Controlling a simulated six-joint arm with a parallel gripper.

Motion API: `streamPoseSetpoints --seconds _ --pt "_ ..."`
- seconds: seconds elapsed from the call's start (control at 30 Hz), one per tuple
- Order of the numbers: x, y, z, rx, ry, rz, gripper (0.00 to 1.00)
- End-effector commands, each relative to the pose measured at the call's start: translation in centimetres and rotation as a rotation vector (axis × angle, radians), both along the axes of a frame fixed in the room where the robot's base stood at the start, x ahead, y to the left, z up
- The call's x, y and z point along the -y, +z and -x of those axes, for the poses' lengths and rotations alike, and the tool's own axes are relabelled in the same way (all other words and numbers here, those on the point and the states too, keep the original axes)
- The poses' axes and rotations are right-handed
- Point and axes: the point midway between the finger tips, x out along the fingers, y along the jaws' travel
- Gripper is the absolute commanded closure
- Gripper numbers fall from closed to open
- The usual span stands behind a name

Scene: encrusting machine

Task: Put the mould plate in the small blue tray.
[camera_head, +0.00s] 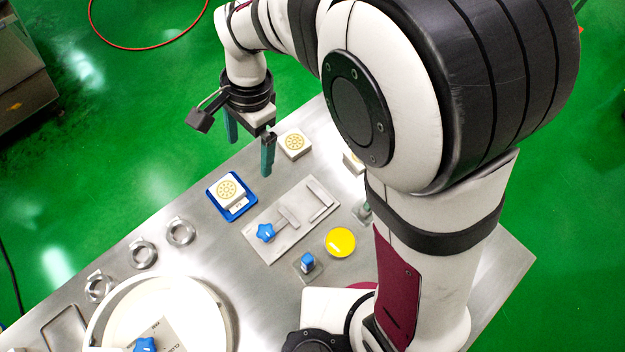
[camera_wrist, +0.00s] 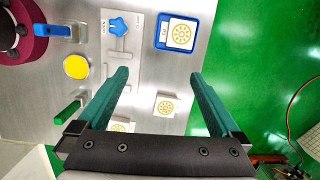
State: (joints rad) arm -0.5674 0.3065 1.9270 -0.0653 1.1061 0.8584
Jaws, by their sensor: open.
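A white square mould plate (camera_head: 228,189) with a yellow round pattern sits in the small blue tray (camera_head: 237,214). The wrist view also shows this plate (camera_wrist: 180,34) inside the tray's blue rim (camera_wrist: 158,45). A similar plate (camera_head: 294,144) lies on the metal table, and it shows in the wrist view (camera_wrist: 166,105) between the fingers and beyond the gripper body. A third one (camera_head: 352,161) is partly hidden by my arm. My gripper (camera_head: 249,143) is open and empty above the table's far edge, apart from the plates; its green fingers (camera_wrist: 159,76) are wide apart.
Beside the tray is a grey panel with a blue star knob (camera_head: 265,233) and raised slots. A yellow button (camera_head: 340,242) and a blue switch (camera_head: 307,261) stand nearer my base. Metal rings (camera_head: 180,232) and a large white round bowl (camera_head: 160,285) are at left.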

Motion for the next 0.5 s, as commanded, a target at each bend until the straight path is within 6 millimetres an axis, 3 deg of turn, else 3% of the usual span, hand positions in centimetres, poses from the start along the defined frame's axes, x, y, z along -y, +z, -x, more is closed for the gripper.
streamPoseSetpoints --seconds 0.03,0.1,0.2,0.33,0.5 --pt "3.9 2.3 0.7 0.026 0.014 -0.015 0.00" --pt "9.3 4.5 3.2 0.055 0.064 -0.024 0.00" --pt "15.1 5.9 8.1 0.095 0.136 -0.029 0.00" --pt "18.4 5.5 13.1 0.128 0.204 -0.030 0.00" --pt "19.2 5.1 14.8 0.135 0.237 -0.029 0.00"
